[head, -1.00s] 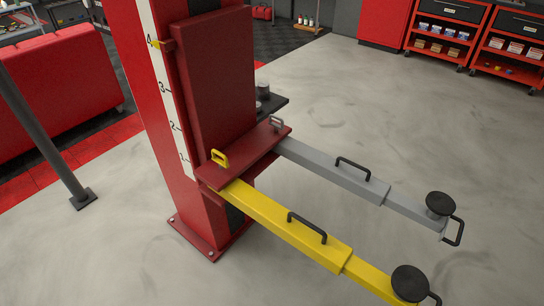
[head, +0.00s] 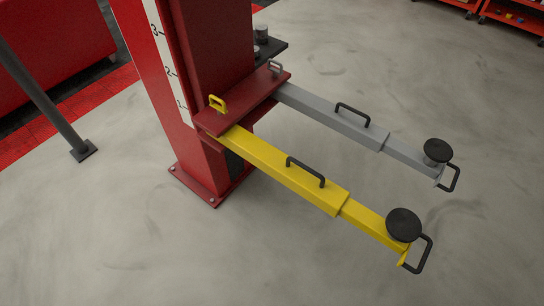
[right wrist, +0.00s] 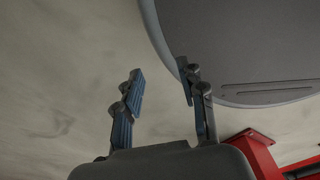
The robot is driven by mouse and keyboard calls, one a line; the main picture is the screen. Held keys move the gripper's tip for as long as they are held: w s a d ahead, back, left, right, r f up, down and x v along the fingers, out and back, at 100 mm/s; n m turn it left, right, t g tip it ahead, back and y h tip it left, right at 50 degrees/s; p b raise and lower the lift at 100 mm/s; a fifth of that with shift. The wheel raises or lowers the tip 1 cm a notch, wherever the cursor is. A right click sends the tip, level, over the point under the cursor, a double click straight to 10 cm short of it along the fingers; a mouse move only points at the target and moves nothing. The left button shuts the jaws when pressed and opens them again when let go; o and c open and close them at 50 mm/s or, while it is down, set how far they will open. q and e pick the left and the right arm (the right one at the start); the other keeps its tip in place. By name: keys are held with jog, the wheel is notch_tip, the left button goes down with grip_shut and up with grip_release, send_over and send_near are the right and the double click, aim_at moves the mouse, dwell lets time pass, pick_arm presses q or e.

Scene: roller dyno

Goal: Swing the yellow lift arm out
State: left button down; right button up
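The yellow lift arm (head: 290,175) reaches from the red lift post's carriage (head: 240,108) toward the lower right in the head view. It has a black handle (head: 306,172) on top, a round black pad (head: 403,225) near its outer end and a black end loop (head: 422,254). A yellow ring (head: 217,103) stands on the carriage above its inner end. My right gripper (right wrist: 158,88) is open and empty in the right wrist view, with its fingers apart. It does not show in the head view, nor does my left gripper.
A grey lift arm (head: 330,117) runs alongside, behind the yellow one, with its own pad (head: 437,151). A dark pole (head: 45,105) stands at the left. Red carts (head: 512,16) stand at the top right. The floor around the yellow arm's outer end is clear.

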aim_at(307, 170)
jog(key=shift+c, duration=0.4)
jog(key=w+a+r+t+b, duration=0.1)
jog(key=w+a+r, duration=0.2)
jog(key=w+r, duration=1.35)
jog(key=w+a+r+m+t+y, duration=0.2)
jog(key=w+a+r, duration=0.1)
jog(key=r, duration=0.5)
jog(key=w+a+r+m+t+y, duration=0.1)
jog(key=w+a+r+y, duration=0.2)
jog(key=r, duration=0.4)
jog(key=w+a+r+m+t+y, duration=0.1)
jog(key=w+a+r+m+t, duration=0.2)
jog(key=r, duration=0.5)
jog(key=w+d+r+m+t+y, duration=0.1)
jog(key=w+d+r+m+t, duration=0.15)
jog(key=w+m, duration=0.4)
jog(key=w+d+r+m+t+y, duration=0.1)
jog(key=w+d+r+m+t, duration=0.15)
jog(key=w+m, duration=0.4)
jog(key=shift+m, duration=0.7)
jog(key=x, duration=0.7)
jog(key=a+x, duration=0.1)
jog(key=x, duration=0.3)
jog(key=shift+s+a+f, duration=0.1)
jog(key=shift+f, duration=0.35)
